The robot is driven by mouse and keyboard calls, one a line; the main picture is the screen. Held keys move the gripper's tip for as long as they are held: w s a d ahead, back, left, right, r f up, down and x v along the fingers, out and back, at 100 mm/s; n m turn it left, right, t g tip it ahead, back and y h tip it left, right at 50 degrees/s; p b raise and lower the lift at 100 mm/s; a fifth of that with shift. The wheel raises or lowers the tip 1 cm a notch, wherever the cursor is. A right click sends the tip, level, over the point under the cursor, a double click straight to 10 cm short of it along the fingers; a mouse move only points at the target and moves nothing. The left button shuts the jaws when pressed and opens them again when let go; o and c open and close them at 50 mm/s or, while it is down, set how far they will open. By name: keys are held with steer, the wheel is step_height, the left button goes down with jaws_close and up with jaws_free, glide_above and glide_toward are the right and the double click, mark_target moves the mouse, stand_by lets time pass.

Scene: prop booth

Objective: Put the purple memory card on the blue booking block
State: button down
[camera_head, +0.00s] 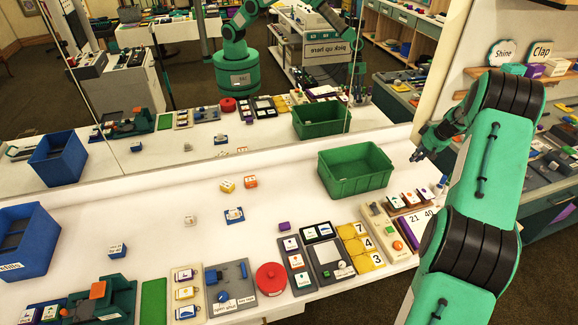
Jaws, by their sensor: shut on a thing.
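My gripper (416,156) is at the right, raised above the table's far right edge, beyond the green crate. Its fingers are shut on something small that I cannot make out. A blue block with a dark-lettered white label (117,251) stands at the left. Another blue block with a white picture label (234,215) stands near the middle. I cannot tell which is the booking block. My gripper is apart from both.
A green crate (357,186) stands at the back right and a blue bin (22,262) at the left. Several trays and a red round pot (271,280) line the front. Yellow and orange blocks (228,186) sit mid-table. A mirror stands behind. The table's centre is mostly clear.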

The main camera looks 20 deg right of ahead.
steer(key=shift+r, duration=0.1)
